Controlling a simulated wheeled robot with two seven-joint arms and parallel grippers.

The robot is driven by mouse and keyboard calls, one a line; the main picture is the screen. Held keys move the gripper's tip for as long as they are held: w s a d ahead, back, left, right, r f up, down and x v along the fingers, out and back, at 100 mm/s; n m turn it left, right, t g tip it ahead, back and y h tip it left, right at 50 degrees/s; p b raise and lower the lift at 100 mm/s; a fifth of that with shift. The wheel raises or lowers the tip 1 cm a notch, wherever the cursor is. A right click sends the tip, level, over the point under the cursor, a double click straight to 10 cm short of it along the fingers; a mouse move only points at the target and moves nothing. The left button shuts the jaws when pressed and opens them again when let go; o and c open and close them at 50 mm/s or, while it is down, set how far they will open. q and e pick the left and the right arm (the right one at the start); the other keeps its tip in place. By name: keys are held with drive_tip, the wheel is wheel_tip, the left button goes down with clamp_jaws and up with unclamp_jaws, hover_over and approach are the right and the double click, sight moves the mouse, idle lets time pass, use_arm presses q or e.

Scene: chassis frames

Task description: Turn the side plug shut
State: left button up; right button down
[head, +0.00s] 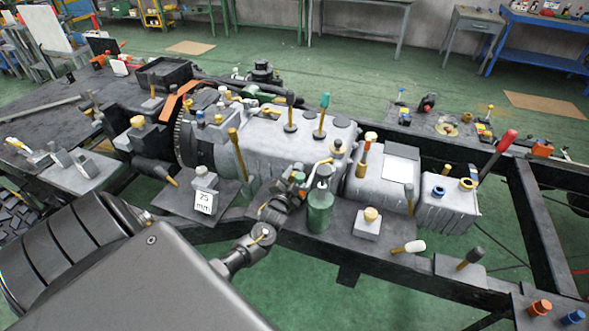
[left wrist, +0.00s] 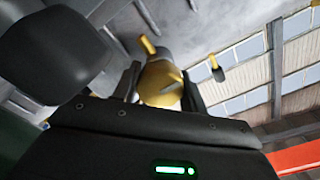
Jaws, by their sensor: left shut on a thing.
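In the head view my left gripper (head: 299,180) reaches in from the lower left to the near side of the grey gearbox housing (head: 268,140). The plug cannot be made out there, hidden by the gripper. My right gripper is not in view.
A green bottle-like part (head: 320,208) stands close to the right of my gripper. A plate with a "25 mm" card (head: 204,202) is to its left. Several levers and yellow-capped parts rise from the housing. Dark chassis rails (head: 540,215) run along the right.

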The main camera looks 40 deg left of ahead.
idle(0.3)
use_arm(q)
drive_tip(key=o, duration=1)
drive_tip(key=shift+s, duration=0.1)
drive_tip(key=shift+s+d+f, duration=0.1)
drive_tip(key=shift+s+d, duration=0.1)
drive_tip(key=shift+s, duration=0.1)
drive_tip(key=b+v, duration=0.1)
drive_tip(key=v, duration=0.9)
